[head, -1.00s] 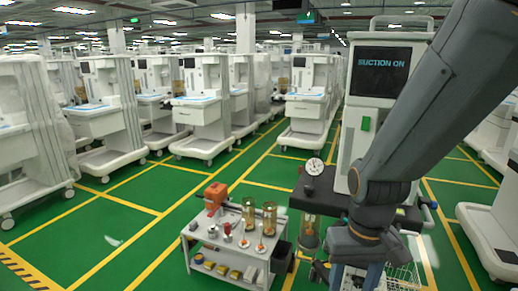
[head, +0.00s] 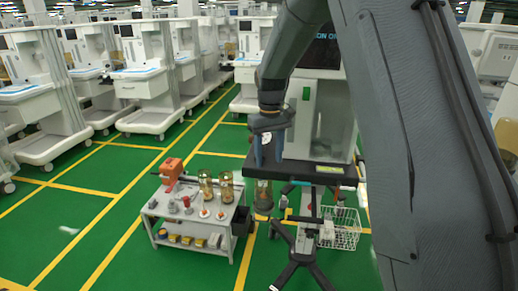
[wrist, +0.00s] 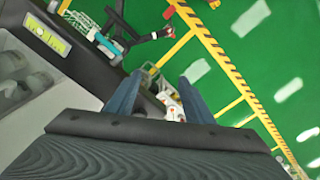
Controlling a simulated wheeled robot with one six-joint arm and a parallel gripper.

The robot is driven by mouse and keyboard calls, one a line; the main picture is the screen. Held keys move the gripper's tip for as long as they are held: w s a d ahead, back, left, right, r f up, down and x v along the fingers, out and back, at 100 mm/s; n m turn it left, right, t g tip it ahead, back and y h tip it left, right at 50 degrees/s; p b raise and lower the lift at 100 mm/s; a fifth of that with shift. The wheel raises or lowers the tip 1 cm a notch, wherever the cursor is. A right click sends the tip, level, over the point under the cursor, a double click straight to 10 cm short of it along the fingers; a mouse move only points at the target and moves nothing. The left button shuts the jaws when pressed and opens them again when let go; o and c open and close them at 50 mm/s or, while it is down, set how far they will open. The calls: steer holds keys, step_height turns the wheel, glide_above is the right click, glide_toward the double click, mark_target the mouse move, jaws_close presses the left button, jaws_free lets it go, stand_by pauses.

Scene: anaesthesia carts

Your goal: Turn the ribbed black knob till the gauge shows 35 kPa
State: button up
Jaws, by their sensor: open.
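My gripper (head: 268,152) points down at the left end of the dark shelf (head: 318,172) on the white suction unit (head: 335,125). In the wrist view my gripper (wrist: 158,98) has its two blue fingers well apart, with nothing held between them. The gauge (head: 266,137) shows only as a pale sliver behind the gripper in the head view, so its reading cannot be read. I cannot make out the ribbed black knob in either view. The wrist view shows the dark shelf (wrist: 85,72) to the left of the fingers, with a yellow-green level or label on it.
A grey trolley (head: 190,222) stands left of the unit, carrying an orange device (head: 172,168) and amber jars (head: 226,187). A jar (head: 263,197) hangs under the shelf. A wire basket (head: 343,228) is at the right. Green floor left of the trolley is open.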

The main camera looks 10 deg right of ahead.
steer(key=w+p, duration=0.1)
steer(key=w, duration=0.3)
steer(key=w+n+p, duration=0.1)
steer(key=w, duration=0.4)
steer(key=w+r+n+p, duration=0.1)
steer(key=w, duration=0.4)
steer(key=shift+w+a+f+p, duration=0.1)
steer(key=shift+f+p, duration=1.55)
steer(key=shift+f, duration=2.25)
steer(key=shift+c, duration=0.5)
